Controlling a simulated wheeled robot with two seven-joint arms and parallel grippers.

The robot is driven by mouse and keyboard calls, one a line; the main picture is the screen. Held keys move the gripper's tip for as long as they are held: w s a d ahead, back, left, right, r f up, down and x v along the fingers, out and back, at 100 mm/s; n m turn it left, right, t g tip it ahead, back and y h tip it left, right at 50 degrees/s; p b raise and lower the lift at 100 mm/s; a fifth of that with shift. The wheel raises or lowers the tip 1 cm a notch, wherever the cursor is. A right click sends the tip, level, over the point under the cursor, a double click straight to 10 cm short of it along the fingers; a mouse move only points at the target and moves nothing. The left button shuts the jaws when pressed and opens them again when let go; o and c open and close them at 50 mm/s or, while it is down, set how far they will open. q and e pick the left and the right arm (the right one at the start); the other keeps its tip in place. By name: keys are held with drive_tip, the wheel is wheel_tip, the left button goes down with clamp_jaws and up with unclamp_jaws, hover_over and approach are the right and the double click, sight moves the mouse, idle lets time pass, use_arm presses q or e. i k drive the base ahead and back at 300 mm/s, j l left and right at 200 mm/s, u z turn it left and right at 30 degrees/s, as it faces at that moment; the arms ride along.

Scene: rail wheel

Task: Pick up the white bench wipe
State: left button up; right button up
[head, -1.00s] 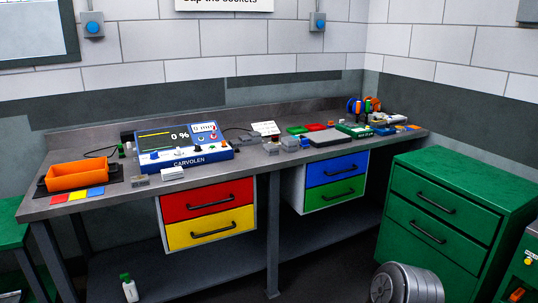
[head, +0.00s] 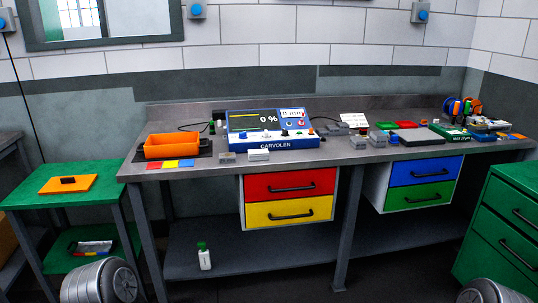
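A small white folded-looking item (head: 258,154), which may be the white bench wipe, lies near the front edge of the grey workbench (head: 215,172), just in front of the blue CARVOLEN unit (head: 272,128). A small grey block (head: 227,157) lies to its left. A white card-like sheet (head: 354,120) with marks on it is farther right and back on the bench. Neither of my grippers is in view; only rounded grey parts of my arms show at the bottom left and bottom right.
An orange bin (head: 172,146) and coloured cards (head: 171,164) are on the bench's left end. Red (head: 290,183) and yellow drawers hang below the bench. A green side table (head: 95,183) stands left, a green cabinet (head: 505,220) right. A white bottle (head: 204,257) stands on the lower shelf.

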sight(257, 154)
drive_tip(key=i+l+u, duration=0.15)
drive_tip(key=i+l, duration=0.5)
drive_tip(key=i+l+u, duration=0.15)
drive_tip(key=i+l, duration=0.65)
drive_tip(key=i+l+u, duration=0.15)
drive_tip(key=i+l, duration=0.55)
drive_tip(key=l, duration=0.1)
